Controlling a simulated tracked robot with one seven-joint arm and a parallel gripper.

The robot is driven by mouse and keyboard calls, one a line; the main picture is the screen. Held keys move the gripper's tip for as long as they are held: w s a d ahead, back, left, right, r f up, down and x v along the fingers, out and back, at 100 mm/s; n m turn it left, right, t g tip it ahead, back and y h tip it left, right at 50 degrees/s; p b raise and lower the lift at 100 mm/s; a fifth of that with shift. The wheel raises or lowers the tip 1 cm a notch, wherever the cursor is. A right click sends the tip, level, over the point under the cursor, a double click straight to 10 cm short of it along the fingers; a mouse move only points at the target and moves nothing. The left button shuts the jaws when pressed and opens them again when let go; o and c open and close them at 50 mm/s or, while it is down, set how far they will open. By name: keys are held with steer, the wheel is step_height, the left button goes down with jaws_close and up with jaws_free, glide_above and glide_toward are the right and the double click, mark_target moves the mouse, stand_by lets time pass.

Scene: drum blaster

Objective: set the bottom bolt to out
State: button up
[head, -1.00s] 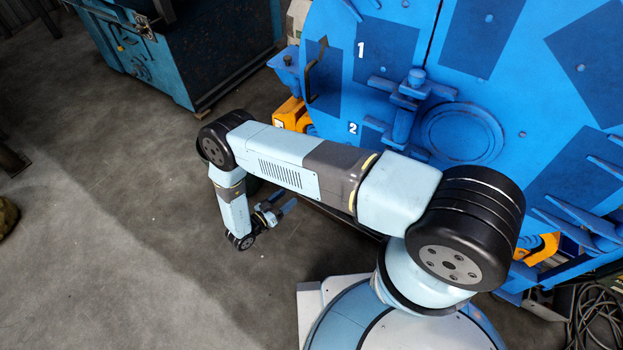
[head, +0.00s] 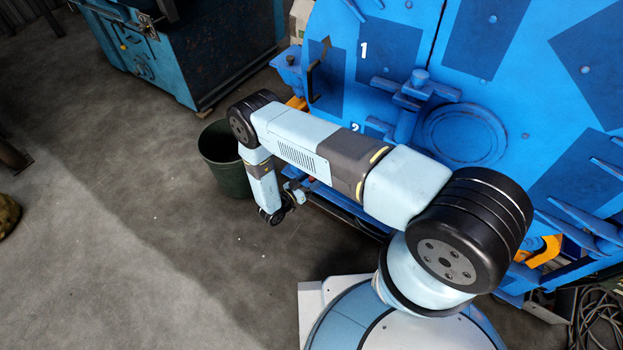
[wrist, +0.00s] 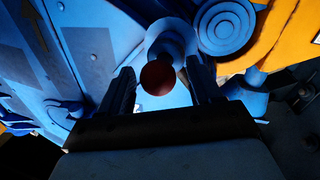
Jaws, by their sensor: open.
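My gripper (wrist: 163,88) is open in the wrist view, with one dark finger on each side. A round, reddish-brown end (wrist: 157,78) of a blue cylindrical part (wrist: 170,42) shows between the fingers; it may be the bottom bolt, but I cannot be sure. I see no clear contact with either finger. In the head view my gripper (head: 298,190) hangs low beside the blue drum machine (head: 480,40), partly hidden by my arm. The bolt cannot be made out there.
A dark green bin (head: 222,160) stands on the floor left of my arm. A blue cabinet (head: 190,50) is behind it. An orange part (wrist: 285,35) is at the upper right in the wrist view. The left floor is mostly clear.

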steer(key=shift+w+d, duration=0.15)
steer(key=shift+d, duration=0.05)
steer(key=shift+c, duration=0.4)
jaws_close()
steer(key=shift+a, duration=0.2)
steer(key=shift+w+d, duration=0.15)
